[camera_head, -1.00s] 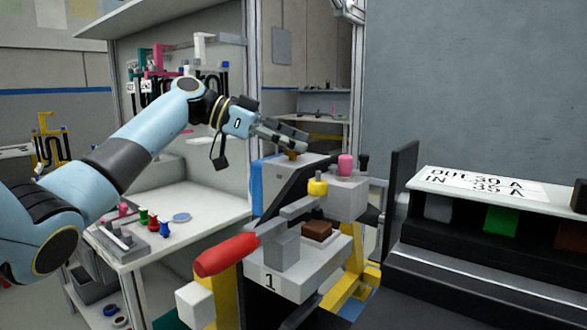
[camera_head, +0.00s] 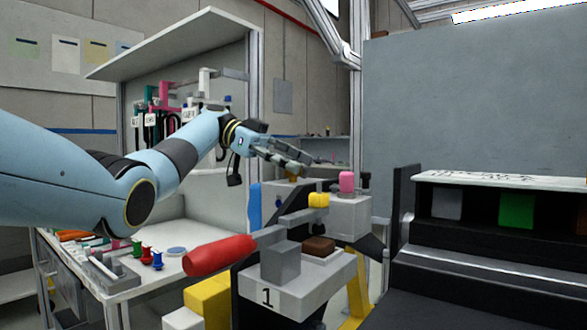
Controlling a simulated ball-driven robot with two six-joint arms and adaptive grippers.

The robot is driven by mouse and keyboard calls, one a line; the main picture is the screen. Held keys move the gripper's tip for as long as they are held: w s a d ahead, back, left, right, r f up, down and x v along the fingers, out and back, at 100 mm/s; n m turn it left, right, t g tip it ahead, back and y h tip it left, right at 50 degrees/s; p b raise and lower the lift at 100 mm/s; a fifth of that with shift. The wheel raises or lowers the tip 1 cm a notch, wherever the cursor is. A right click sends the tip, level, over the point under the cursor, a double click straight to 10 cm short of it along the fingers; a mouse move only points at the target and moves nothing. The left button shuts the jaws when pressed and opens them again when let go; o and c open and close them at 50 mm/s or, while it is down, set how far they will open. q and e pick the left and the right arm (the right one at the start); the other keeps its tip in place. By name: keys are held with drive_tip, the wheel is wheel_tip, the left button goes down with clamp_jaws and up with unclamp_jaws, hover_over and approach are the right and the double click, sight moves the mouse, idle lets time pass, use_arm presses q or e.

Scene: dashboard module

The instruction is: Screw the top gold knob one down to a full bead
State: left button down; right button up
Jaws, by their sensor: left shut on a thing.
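The fixture numbered 1 (camera_head: 300,290) stands at the centre. At its top rear, a small gold knob (camera_head: 294,179) shows just under the fingertips of my left gripper (camera_head: 298,167). The gripper reaches in from the left with its fingers pointing right and slightly down, shut on the knob; its fingers partly hide the knob and its thread. A yellow knob (camera_head: 318,200) sits lower and nearer on the fixture, clear of the gripper. My right gripper is out of view.
A red handle (camera_head: 219,255) juts left from the fixture. A pink knob (camera_head: 347,181) and a brown block (camera_head: 320,245) are on it too. A black rack with coloured bins (camera_head: 516,210) stands right. A table with small spools (camera_head: 147,250) is left.

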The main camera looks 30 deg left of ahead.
use_arm(q)
drive_tip(key=c, duration=0.9)
unclamp_jaws()
drive_tip(key=shift+c, duration=0.2)
